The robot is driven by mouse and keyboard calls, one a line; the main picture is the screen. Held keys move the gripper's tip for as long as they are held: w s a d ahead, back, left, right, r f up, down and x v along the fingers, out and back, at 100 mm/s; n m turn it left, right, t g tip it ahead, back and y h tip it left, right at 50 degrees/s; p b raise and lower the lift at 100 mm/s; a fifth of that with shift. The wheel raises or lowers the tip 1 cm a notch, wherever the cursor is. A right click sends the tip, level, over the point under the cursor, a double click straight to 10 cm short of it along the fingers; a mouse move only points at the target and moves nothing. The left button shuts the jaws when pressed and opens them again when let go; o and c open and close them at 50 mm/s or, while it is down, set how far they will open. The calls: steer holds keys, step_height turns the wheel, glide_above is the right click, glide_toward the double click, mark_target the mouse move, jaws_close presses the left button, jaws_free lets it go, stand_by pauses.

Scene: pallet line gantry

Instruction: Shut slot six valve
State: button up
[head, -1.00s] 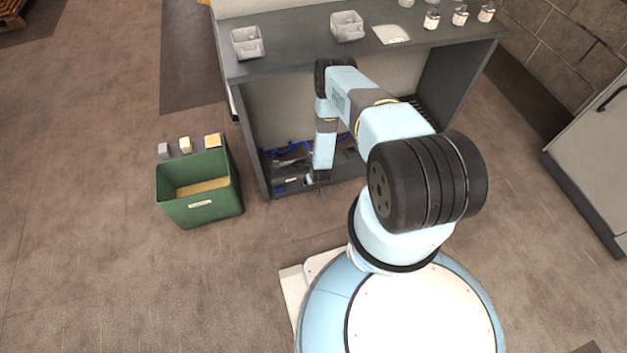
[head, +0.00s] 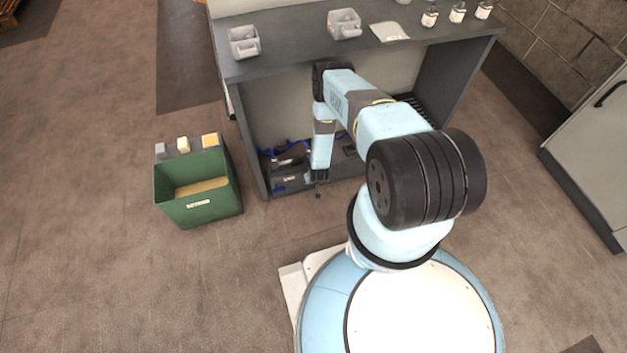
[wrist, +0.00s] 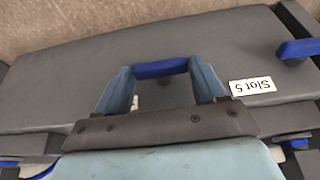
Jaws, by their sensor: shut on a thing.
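In the wrist view, my gripper (wrist: 164,82) has its two light-blue fingers on either side of a blue handle (wrist: 160,68) and is shut on it. The handle is on a dark grey unit (wrist: 70,75). A white label reading "Slot 5" (wrist: 252,86), upside down, lies right of the handle. No slot six label shows, and I cannot tell which slot the held handle belongs to. A second blue handle (wrist: 298,48) is at the right edge. In the head view, my gripper (head: 318,182) is low at the bench's lower shelf, its fingers too small to make out.
Dark units with blue parts (head: 288,179) stand on the lower shelf left of my gripper. The grey bench (head: 290,50) above carries grey trays (head: 244,42) and small bottles (head: 457,13). A green bin (head: 198,205) stands on the floor to the left.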

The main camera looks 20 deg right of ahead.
steer(key=shift+c, duration=1.2)
steer(key=shift+a+h, duration=0.2)
steer(key=shift+h, duration=0.2)
steer(key=shift+a+f+n+h, duration=0.1)
steer(key=shift+a+n+h, duration=0.15)
steer(key=shift+h, duration=0.85)
steer(key=shift+a+f+n+h, duration=0.15)
steer(key=shift+a+n+h, duration=0.15)
steer(key=shift+h, duration=0.8)
steer(key=shift+a+f+n+h, duration=0.1)
steer(key=shift+a+n+h, duration=0.15)
steer(key=shift+h, duration=0.85)
steer(key=shift+a+f+t+h, duration=0.1)
steer(key=shift+a+t+h, duration=0.15)
steer(key=shift+h, duration=0.25)
steer(key=o, duration=1)
steer(key=shift+d, duration=0.2)
steer(key=shift+o, duration=0.2)
